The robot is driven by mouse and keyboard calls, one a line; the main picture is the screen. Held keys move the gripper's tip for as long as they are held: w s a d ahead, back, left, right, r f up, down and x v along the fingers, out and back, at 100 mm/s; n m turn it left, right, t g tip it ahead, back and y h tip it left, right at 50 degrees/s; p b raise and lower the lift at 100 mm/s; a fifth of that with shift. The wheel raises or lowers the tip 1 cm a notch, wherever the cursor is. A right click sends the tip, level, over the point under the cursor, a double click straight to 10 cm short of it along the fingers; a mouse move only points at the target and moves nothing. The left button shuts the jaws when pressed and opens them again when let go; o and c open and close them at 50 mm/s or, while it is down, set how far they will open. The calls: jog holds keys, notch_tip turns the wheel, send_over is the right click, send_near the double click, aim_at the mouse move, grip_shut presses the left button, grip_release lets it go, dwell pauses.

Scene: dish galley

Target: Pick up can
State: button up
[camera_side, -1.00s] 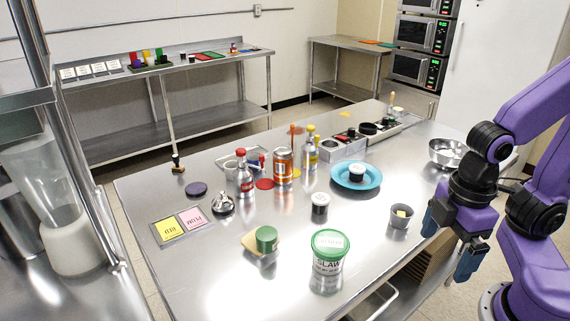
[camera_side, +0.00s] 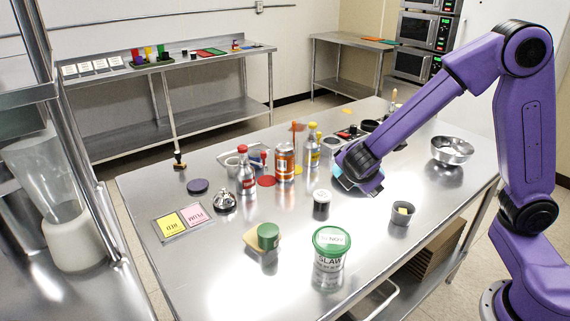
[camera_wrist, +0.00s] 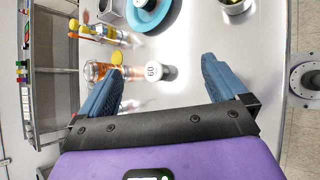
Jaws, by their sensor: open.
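The orange can (camera_side: 284,163) stands upright on the steel table between the red-capped bottle (camera_side: 246,174) and the yellow-capped bottle (camera_side: 312,147). In the wrist view the can (camera_wrist: 96,71) is at the left, just beyond the tip of the left finger. My gripper (camera_side: 347,178) is to the right of the can in the side view, above the table and apart from it. In the wrist view my gripper (camera_wrist: 160,82) has its two blue fingers wide apart with nothing held. The fingertips are partly hidden in the side view.
A small jar with a white lid (camera_side: 321,204) stands before the can; it shows between the fingers in the wrist view (camera_wrist: 153,70). The blue plate (camera_wrist: 148,14) lies nearby, mostly hidden in the side view. A slaw tub (camera_side: 329,262) and grey cup (camera_side: 403,213) stand nearer.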

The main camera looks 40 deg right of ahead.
aim_at(289, 164)
jog(key=w+f+n+t, duration=0.3)
jog(key=w+f+n, duration=0.1)
jog(key=w, duration=0.4)
jog(key=w+f+n+t+y, duration=0.1)
jog(key=w+f+n+t, duration=0.2)
jog(key=w, duration=0.6)
jog(key=w+d+f+n+t, duration=0.1)
jog(key=w+f+n+t, duration=0.3)
jog(key=w+n, duration=0.3)
jog(key=shift+w+f+t+y, duration=0.2)
jog(key=shift+w, duration=0.3)
jog(key=shift+w+f+t+y, duration=0.15)
jog(key=shift+w+t+y, duration=0.05)
jog(key=shift+w, duration=0.25)
jog(key=shift+r+x, duration=0.15)
jog(key=shift+x, duration=1.65)
jog(key=shift+r+x, duration=0.15)
jog(key=shift+x, duration=1.65)
jog(key=shift+a, duration=0.1)
jog(key=shift+r, duration=0.1)
jog(key=c, duration=1.3)
jog(key=shift+c, duration=0.2)
